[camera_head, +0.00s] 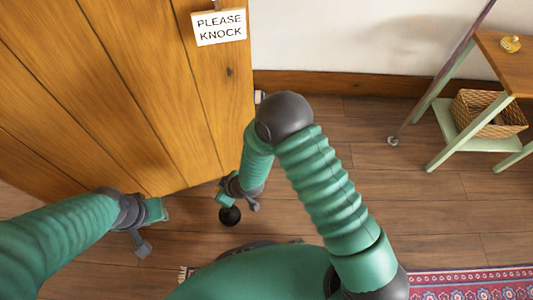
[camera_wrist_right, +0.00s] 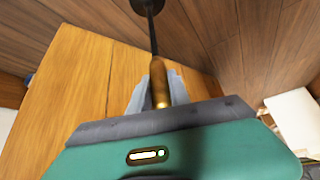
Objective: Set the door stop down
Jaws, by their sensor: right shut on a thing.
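The door stop has a black rounded end (camera_head: 230,215), seen in the head view low over the floorboards beside the door's bottom edge. In the right wrist view its brass grip (camera_wrist_right: 160,86) runs into a thin dark rod with a dark disc at the top. My right gripper (camera_head: 239,201) is shut on the brass part, between grey fingers that also show in the wrist view. I cannot tell whether the black end touches the floor. My left gripper (camera_head: 146,232) is in front of the door at the left, apart from the door stop; its jaw opening is unclear.
The wooden door (camera_head: 110,90) with a "PLEASE KNOCK" sign (camera_head: 219,26) fills the upper left. A small green-framed table (camera_head: 493,50) with a wicker basket (camera_head: 488,112) stands at right. A red patterned rug (camera_head: 475,284) lies lower right. Floorboards (camera_head: 425,205) between are clear.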

